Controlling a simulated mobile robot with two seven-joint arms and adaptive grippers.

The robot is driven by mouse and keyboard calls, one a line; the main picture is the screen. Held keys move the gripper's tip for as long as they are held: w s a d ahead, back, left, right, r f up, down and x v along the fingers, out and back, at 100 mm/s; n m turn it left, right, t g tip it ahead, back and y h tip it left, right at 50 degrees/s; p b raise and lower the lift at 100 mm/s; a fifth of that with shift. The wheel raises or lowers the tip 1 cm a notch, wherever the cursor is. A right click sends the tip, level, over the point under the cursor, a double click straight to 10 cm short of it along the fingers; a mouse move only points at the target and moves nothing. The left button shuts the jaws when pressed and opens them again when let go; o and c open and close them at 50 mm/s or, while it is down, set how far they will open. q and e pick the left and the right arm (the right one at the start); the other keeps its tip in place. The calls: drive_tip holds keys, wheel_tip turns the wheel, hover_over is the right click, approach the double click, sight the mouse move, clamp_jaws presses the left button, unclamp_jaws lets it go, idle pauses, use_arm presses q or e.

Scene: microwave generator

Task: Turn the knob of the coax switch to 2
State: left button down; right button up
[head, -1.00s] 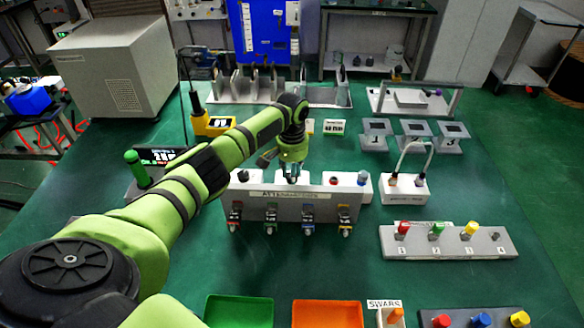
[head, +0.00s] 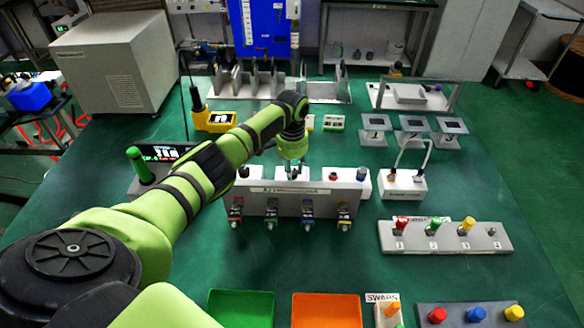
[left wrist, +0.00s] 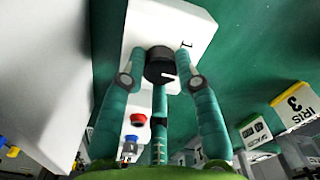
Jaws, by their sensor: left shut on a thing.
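The coax switch is a white box (left wrist: 190,22) with a round black knob (left wrist: 160,65) that bears a white pointer line. A "1" is printed on the box near the knob in the left wrist view; no "2" can be made out. My left gripper (left wrist: 160,72) has its teal fingers around the knob and is shut on it. In the head view, my left gripper (head: 292,168) points down onto the white box, behind the grey attenuator panel (head: 290,202), and the knob is hidden there. My right gripper is in neither view.
The attenuator panel with several coloured knobs stands just in front. White boxes with small knobs (head: 334,177) flank the switch. A white block with a cable loop (head: 404,186) stands to the right. Green (head: 240,309) and orange (head: 326,310) trays lie at the front.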

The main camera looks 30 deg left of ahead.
sight(293, 171)
use_arm(q)
drive_tip(key=shift+w+r, duration=0.1)
drive_tip(key=c, duration=0.9)
unclamp_jaws()
wheel_tip(293, 171, up, 12)
